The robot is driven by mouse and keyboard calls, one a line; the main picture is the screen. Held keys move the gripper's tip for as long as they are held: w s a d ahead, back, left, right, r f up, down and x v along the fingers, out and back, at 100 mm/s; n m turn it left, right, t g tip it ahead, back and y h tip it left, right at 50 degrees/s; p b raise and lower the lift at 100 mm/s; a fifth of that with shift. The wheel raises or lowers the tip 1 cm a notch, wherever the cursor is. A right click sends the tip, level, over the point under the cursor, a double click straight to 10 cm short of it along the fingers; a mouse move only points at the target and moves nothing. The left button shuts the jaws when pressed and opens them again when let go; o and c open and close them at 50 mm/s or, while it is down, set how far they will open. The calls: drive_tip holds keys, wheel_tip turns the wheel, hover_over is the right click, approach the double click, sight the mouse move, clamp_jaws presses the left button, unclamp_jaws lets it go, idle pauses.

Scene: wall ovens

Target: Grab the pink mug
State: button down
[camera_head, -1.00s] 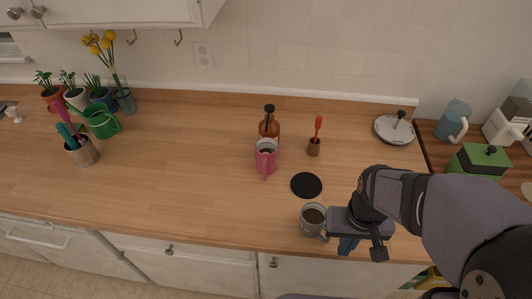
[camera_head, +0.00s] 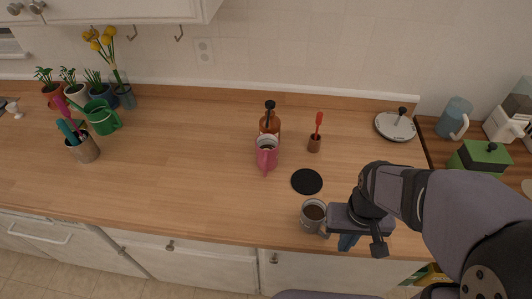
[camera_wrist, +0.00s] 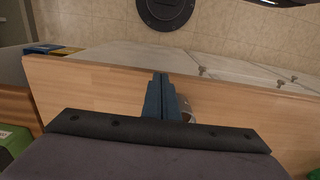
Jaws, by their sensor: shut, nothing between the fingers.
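The pink mug (camera_head: 266,156) stands upright on the wooden counter, just in front of an amber bottle (camera_head: 270,122) with a black top. Its handle faces the front edge. My gripper (camera_head: 347,243) is at the counter's front edge, to the right of and nearer than the pink mug, well apart from it. In the wrist view its blue fingers (camera_wrist: 160,98) are together with nothing between them. A grey mug (camera_head: 312,215) with dark contents stands just left of my gripper; it is partly hidden behind the fingers in the wrist view. The pink mug is not in the wrist view.
A black coaster (camera_head: 307,181) lies between the two mugs. A small brown holder (camera_head: 314,143) with a red-handled tool stands right of the pink mug. A utensil cup (camera_head: 84,150) and green watering can (camera_head: 102,118) are far left. The left-middle counter is clear.

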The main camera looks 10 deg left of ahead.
drive_tip(key=c, duration=0.6)
unclamp_jaws()
